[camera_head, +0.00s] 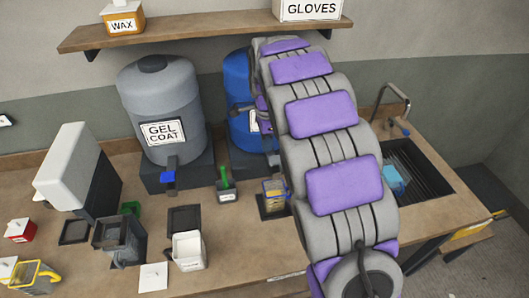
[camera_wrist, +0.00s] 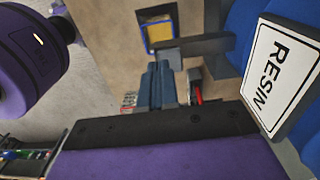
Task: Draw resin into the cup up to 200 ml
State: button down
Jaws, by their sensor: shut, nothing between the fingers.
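The blue resin drum (camera_head: 237,88) stands on a dark block at the back, partly hidden by my arm. Its RESIN label (camera_wrist: 280,75) shows at the right in the wrist view. A grey tap (camera_wrist: 205,47) sticks out from the drum. A clear cup (camera_head: 273,188) with yellow in it stands on a dark plate below the drum; it also shows in the wrist view (camera_wrist: 160,34), just beyond the tap's end. The level against its marks is too small to read. My gripper (camera_wrist: 157,72) is shut and empty, its tips close to the tap's end; contact cannot be told.
The grey gel coat drum (camera_head: 158,105) with a blue tap stands to the left. A small pot with a green handle (camera_head: 226,188) is left of the cup. A sink (camera_head: 425,172) lies at the right. A shelf (camera_head: 200,33) runs above the drums.

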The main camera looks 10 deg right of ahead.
jog(key=w+d+r+b, duration=0.1)
jog(key=d+r, duration=0.3)
jog(key=r, duration=0.3)
jog(key=shift+d+r, duration=0.2)
jog(key=shift+r, duration=0.2)
dwell(1.4)
jog(key=shift+f, duration=0.1)
